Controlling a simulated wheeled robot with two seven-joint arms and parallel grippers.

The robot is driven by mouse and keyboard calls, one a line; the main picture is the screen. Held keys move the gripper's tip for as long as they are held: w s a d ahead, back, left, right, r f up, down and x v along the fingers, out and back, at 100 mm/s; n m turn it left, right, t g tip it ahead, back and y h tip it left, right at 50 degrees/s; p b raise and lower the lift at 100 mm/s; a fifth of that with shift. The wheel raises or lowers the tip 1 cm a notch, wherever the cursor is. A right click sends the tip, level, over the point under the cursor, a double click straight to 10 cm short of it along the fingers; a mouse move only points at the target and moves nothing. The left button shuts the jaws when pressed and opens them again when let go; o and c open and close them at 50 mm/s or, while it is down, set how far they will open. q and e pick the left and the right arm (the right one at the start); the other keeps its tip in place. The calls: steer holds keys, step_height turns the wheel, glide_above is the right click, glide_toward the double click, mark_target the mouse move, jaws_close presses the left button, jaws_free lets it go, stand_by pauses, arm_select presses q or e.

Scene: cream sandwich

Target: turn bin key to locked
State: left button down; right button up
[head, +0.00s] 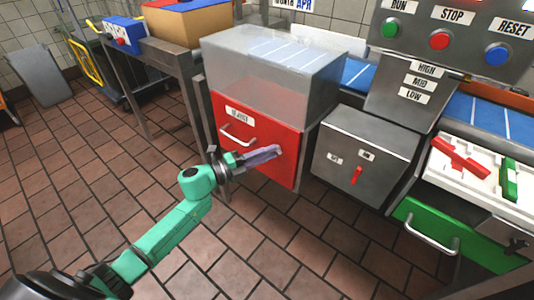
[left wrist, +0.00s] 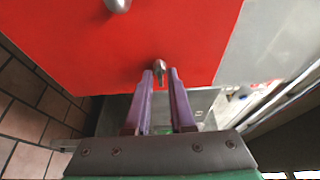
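The bin is a red-fronted box labelled REJECT (head: 226,122) in the head view, with a silver handle (head: 236,137). Its small metal key (left wrist: 159,69) stands out from the red panel in the left wrist view. My left gripper (head: 279,150) is at the right part of the red front, its purple fingers pointing at it. In the left wrist view the fingers (left wrist: 160,74) stand apart, with the key between or just past their tips; a gap shows beside it. I cannot tell if either finger touches it. The key's lock markings are not readable. My right gripper is out of view.
A grey box with a red switch (head: 356,176) stands right of the bin. A panel with green, red and blue buttons (head: 439,41) is above it. A green drawer (head: 450,238) with a handle is at the right. The tiled floor (head: 250,240) in front is clear.

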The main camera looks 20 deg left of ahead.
arm_select(q)
steer(key=shift+f+n, duration=0.1)
steer(key=shift+n, duration=0.2)
steer(key=shift+s+d+f+n+t+y+p, duration=0.15)
steer(key=shift+n+t+y+p, duration=0.8)
steer(key=shift+n, duration=2.7)
steer(key=shift+d+f+n+t+y+b, duration=0.15)
steer(key=shift+n+t+y, duration=0.3)
steer(key=shift+n+t, duration=2.25)
steer(key=shift+s+d+f+n+t+y+p, duration=0.1)
steer(key=shift+n+t+y+p, duration=0.45)
steer(key=shift+n, duration=4.1)
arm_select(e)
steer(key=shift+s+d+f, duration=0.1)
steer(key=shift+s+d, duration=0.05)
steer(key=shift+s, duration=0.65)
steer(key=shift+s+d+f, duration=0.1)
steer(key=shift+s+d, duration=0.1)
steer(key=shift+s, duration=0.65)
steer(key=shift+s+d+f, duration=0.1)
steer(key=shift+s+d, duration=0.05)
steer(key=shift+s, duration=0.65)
arm_select(q)
steer(key=shift+y, duration=0.35)
